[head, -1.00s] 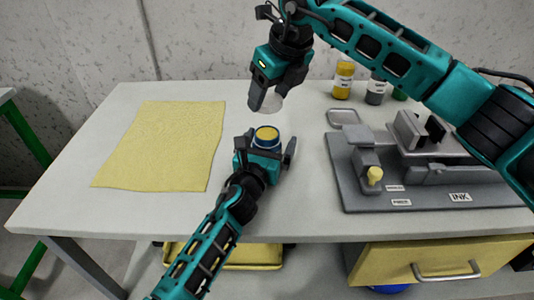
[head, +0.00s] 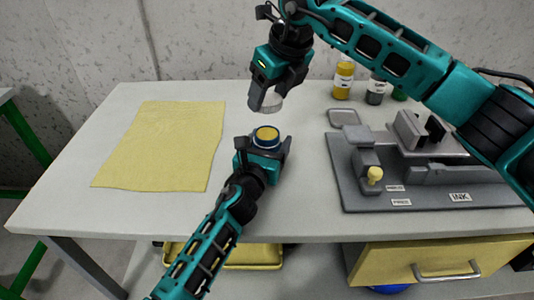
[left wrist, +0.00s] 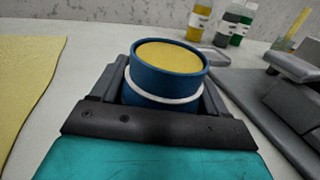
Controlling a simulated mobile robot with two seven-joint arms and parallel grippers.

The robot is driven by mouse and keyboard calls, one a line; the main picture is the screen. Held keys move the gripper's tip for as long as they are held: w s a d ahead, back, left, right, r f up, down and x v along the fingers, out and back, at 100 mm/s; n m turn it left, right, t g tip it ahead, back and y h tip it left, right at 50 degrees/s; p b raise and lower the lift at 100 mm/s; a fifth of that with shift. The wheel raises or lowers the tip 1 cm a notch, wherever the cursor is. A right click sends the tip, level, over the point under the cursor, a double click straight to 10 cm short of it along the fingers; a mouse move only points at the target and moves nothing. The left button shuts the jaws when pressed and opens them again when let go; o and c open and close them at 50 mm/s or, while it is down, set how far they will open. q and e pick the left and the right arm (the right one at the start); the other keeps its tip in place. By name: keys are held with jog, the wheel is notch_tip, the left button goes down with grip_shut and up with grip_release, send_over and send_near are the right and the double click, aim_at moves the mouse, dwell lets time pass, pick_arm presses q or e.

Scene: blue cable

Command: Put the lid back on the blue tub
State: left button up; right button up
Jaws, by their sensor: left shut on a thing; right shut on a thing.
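The blue tub (head: 267,144) stands in the middle of the table, open at the top, with yellow contents showing. In the left wrist view the tub (left wrist: 160,86) is upright, with a white band around it. My left gripper (head: 265,153) is shut on the tub, one finger on each side. The pale whitish lid (head: 272,104) is held by my right gripper (head: 264,101), which is shut on it. The lid is above and behind the tub, apart from it. The right fingers hide part of the lid.
A yellow sheet (head: 160,145) lies at the left. A grey ink station (head: 440,195) stands at the right, with a small tray (head: 343,117) behind it. Several bottles, one yellow (head: 343,82), stand at the back right. Below is a yellow drawer (head: 415,262).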

send_over(268, 133)
jog(key=shift+s+d+f, duration=0.1)
jog(key=shift+s+f, duration=0.1)
jog(key=shift+f, duration=1.05)
jog(key=shift+s+d+f, duration=0.1)
jog(key=shift+s+f, duration=0.05)
jog(key=shift+f, duration=1.05)
jog(key=shift+f, duration=0.9)
jog(key=shift+f, duration=0.55)
